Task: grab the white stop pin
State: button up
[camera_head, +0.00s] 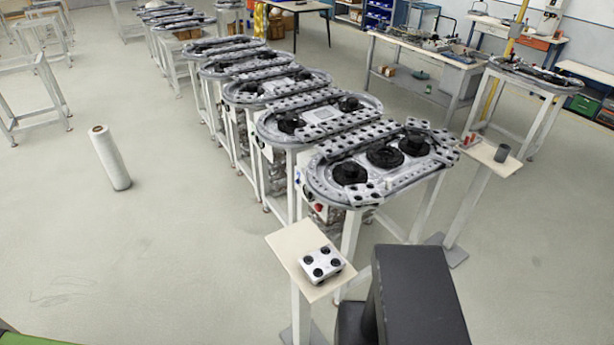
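I cannot make out a white stop pin in the head view. The nearest ring track (333,192) stands right of centre, an oval grey conveyor on a white frame. Black discs (385,154) and dotted plates lie on its top. A small stand (290,243) at its front left carries a silver block (322,265) with several black round pieces. Another small stand (490,155) at its right carries small red pieces (471,139) and a dark grey cylinder (502,153). My gripper is not in view.
More ring tracks (270,122) run in a row towards the back left. A white roll (110,158) stands on the floor at left. A workbench (425,62) and another track table (536,76) stand at back right. The left floor is mostly clear.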

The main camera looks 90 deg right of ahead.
aim_at(389, 182)
jog(key=u, duration=0.7)
jog(key=k, duration=2.2)
jog(key=z, duration=0.9)
jog(key=i, duration=1)
